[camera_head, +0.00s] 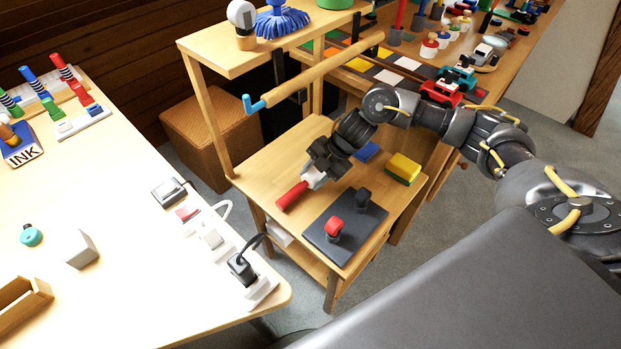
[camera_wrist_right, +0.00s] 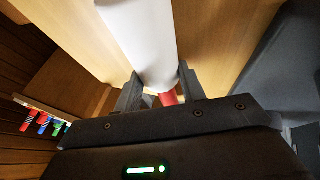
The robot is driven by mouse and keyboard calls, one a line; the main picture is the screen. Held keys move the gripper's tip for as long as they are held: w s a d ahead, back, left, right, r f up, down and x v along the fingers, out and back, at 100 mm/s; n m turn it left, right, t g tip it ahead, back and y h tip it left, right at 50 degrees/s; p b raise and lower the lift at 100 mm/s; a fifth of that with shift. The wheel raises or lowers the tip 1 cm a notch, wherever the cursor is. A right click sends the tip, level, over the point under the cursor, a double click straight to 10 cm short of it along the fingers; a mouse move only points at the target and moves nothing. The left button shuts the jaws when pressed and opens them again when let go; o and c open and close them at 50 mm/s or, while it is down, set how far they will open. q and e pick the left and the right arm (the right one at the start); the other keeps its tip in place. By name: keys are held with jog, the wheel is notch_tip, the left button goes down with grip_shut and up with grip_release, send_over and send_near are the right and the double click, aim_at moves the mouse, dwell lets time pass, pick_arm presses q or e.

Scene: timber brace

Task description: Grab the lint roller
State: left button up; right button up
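The lint roller has a white cylinder (camera_head: 313,177) and a red handle (camera_head: 291,196). It is at the left part of the small wooden stand's top (camera_head: 285,160), handle pointing to the lower left. My right gripper (camera_head: 322,168) is at its white part. In the right wrist view the white cylinder (camera_wrist_right: 145,40) passes between the two fingers of the right gripper (camera_wrist_right: 162,88), which appear to press on both sides. A bit of the red handle (camera_wrist_right: 169,98) shows beyond them. I cannot tell whether the roller touches the stand. My left gripper is not in view.
On the stand are a dark plate (camera_head: 344,232) with a red-topped and a black knob, a yellow-green sponge (camera_head: 403,168) and a blue block (camera_head: 367,151). A wooden rod (camera_head: 325,70) with a blue end crosses above. A cluttered table (camera_head: 130,200) stands left.

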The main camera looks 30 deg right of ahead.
aim_at(307, 176)
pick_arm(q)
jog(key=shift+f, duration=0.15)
pick_arm(e)
jog(key=shift+c, duration=0.6)
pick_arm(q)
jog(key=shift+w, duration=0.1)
pick_arm(e)
jog(key=shift+r, duration=0.15)
